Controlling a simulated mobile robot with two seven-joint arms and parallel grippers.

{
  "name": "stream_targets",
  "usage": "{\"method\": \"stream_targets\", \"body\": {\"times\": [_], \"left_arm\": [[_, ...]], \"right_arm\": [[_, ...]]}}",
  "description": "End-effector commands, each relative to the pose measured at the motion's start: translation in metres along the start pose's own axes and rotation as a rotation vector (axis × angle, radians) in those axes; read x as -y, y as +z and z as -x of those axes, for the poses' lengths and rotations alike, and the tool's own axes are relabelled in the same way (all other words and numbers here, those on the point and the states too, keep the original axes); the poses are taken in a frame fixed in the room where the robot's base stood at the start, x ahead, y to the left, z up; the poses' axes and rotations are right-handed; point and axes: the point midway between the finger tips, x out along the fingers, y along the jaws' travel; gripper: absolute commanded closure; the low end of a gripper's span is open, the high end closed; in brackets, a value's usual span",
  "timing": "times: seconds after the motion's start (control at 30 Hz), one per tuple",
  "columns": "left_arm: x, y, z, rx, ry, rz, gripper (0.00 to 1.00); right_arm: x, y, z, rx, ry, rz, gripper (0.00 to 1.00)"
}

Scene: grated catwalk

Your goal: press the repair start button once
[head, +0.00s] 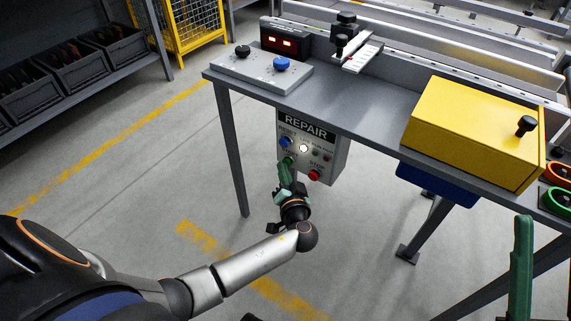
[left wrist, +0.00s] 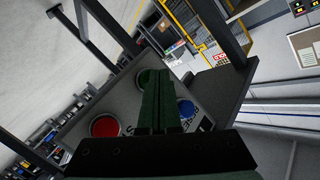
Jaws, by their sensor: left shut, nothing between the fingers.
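The grey repair panel (head: 327,166) hangs under the front edge of the table, with a black "REPAIR" sign (head: 306,126). It carries a blue button (head: 285,142), a lit white lamp (head: 303,148), small indicators and a red button (head: 314,175). My left gripper (head: 287,160) is shut and empty, its green fingers at the panel's left side. In the left wrist view the shut fingers (left wrist: 158,85) point at the panel beside a green button (left wrist: 147,77); contact cannot be told. The red button (left wrist: 105,126) and blue button (left wrist: 186,108) flank them. In the head view the fingers largely hide the green button.
The grey table (head: 375,120) holds a yellow box (head: 470,130), a plate with black and blue knobs (head: 262,72) and a red-lit display (head: 285,40). A blue bin (head: 437,184) hangs below. A green finger-like part (head: 521,270) shows at lower right. Open floor lies left.

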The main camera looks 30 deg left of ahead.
Motion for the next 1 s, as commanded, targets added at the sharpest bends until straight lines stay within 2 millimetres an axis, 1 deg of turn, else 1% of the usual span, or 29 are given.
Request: {"method": "stream_targets", "body": {"times": [1.0], "left_arm": [[-0.0046,-0.0055,-0.0066,-0.002,0.001,0.001,1.00]], "right_arm": [[0.0018,0.0045,0.0048,0.001,0.001,0.001,0.55]]}}
